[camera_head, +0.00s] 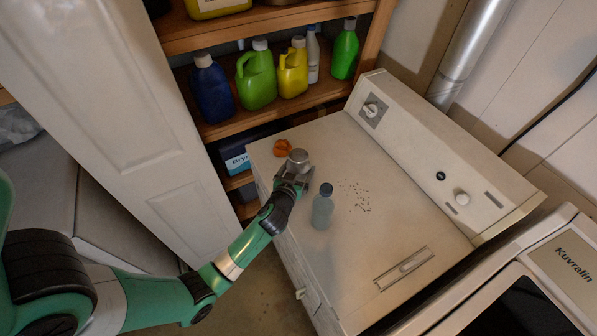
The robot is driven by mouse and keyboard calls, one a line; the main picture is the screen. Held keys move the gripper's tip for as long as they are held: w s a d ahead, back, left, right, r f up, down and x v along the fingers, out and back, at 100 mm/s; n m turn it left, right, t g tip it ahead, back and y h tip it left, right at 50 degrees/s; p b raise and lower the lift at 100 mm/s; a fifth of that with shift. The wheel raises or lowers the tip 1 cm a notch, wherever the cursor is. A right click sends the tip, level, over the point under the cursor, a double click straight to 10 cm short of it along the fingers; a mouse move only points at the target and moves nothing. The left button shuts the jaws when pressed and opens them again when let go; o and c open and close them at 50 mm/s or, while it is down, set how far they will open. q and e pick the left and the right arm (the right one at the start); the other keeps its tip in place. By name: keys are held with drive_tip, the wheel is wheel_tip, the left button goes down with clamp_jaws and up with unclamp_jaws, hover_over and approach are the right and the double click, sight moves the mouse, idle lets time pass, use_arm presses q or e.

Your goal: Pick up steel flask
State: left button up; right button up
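A grey metallic object with a rounded top, which looks like the steel flask (299,157), is on the near left part of the white appliance top. My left gripper (294,178) is right at it, with its dark fingers against or just in front of its lower part. The gripper hides that lower part, so I cannot tell whether the fingers are closed on it or whether it is lifted. My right gripper is not in view.
A blue-grey bottle with a dark cap (322,208) stands close right of my gripper. An orange object (282,148) lies just left of the flask. Small dark crumbs (356,196) are scattered to the right. A wooden shelf (215,131) with several coloured bottles is behind.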

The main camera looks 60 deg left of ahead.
sight(298, 154)
use_arm(q)
wheel_tip(298, 154, up, 10)
drive_tip(key=shift+r+p, duration=0.1)
drive_tip(key=shift+p, duration=0.75)
